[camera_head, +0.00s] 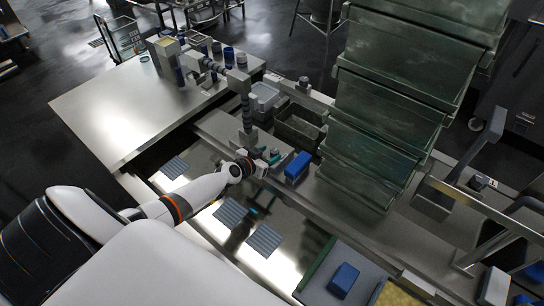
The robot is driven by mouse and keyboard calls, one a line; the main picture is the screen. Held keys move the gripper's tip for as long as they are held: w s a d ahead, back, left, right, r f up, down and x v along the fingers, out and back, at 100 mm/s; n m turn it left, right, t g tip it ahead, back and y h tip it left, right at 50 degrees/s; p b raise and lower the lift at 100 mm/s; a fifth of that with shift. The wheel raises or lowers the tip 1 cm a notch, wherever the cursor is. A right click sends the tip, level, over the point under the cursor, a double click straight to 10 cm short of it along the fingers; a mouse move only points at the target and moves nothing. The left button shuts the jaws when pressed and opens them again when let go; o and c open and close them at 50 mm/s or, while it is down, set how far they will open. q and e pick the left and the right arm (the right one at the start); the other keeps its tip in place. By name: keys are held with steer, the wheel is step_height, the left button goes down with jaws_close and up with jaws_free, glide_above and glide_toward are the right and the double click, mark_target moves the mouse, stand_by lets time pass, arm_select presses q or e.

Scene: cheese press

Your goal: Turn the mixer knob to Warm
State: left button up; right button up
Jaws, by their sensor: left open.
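A dark ribbed tap column (245,103) rises from the grey ledge behind the sink. I cannot make out a mixer knob or any Warm mark on it; the parts at its foot are small and partly hidden by my gripper. My left arm comes in from the left over the sink, and my left gripper (267,160) is at the foot of the column, to its lower right. The gripper is open, with small teal and grey parts close around its fingers. I cannot tell whether it touches anything. My right gripper is not in view.
A blue block (298,167) lies just right of the gripper. Grey bins (300,125) stand behind. Large stacked green metal trays (385,110) rise at the right. Another blue block (343,280) sits at the front. The steel table (120,115) at left is mostly clear.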

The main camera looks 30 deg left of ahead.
mark_target(275, 153)
arm_select(q)
steer(key=shift+b+x, duration=0.3)
steer(key=shift+x, duration=0.9)
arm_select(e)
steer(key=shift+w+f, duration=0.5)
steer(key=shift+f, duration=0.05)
